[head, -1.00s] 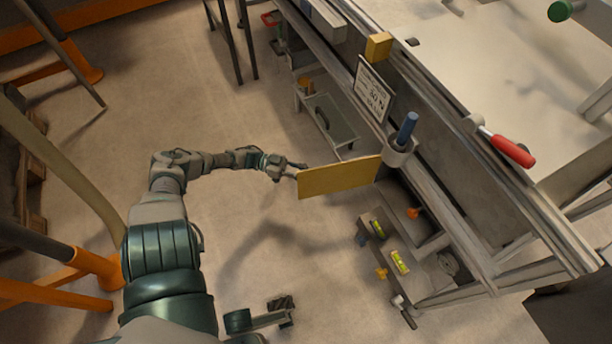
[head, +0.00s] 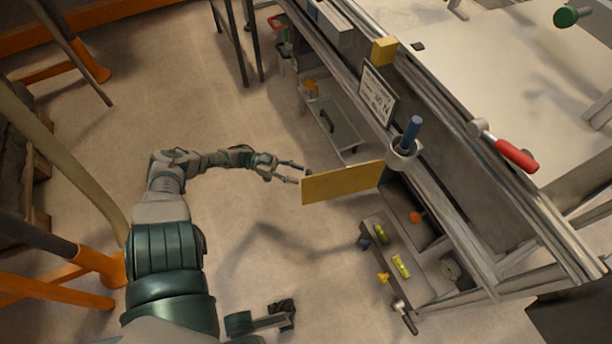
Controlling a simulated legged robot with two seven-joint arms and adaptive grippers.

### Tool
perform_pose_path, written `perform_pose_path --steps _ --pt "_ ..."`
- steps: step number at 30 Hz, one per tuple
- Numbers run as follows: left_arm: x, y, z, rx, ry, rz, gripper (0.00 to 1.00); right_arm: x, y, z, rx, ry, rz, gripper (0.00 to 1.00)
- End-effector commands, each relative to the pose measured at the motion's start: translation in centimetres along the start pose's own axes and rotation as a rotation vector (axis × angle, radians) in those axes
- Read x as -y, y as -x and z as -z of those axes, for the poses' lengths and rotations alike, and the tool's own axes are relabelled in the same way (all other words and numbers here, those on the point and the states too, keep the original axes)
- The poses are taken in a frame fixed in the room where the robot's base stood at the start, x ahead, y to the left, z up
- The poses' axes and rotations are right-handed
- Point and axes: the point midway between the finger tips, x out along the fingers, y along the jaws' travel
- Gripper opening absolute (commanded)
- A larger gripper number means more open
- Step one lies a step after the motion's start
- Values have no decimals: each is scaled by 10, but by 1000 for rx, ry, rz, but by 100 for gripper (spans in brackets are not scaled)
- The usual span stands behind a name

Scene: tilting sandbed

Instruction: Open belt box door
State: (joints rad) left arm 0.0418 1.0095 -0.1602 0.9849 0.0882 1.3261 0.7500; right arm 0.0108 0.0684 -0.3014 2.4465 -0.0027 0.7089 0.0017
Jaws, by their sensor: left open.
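The belt box door is a flat yellow panel (head: 342,184) that stands swung out from the side of the workbench. Its right end is at the bench side, beside the open dark box (head: 411,207). Its free end points left, over the floor. My left gripper (head: 303,174) is open at this free end, with its fingertips close to the panel's upper left corner. I cannot tell whether they touch it.
The workbench (head: 545,225) runs diagonally on the right. A blue-handled tool (head: 411,132) stands in a holder just above the door, and a red-handled tool (head: 515,154) lies on the rail. A lower shelf holds small yellow levels (head: 401,266). The floor left of the door is clear.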

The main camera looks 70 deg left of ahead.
Motion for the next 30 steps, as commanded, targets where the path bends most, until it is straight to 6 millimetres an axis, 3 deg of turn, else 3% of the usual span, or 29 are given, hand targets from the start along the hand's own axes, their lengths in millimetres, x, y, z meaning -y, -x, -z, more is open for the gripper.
perform_pose_path --steps 6,11,30 --pt "0 48 -2 2 2 2 43 1 0 0 0 0 1 0" --pt "1 67 -2 0 3 1 43 1 0 0 0 0 2 0" --pt "0 72 -2 0 2 -1 43 2 0 -2 2 0 3 0"
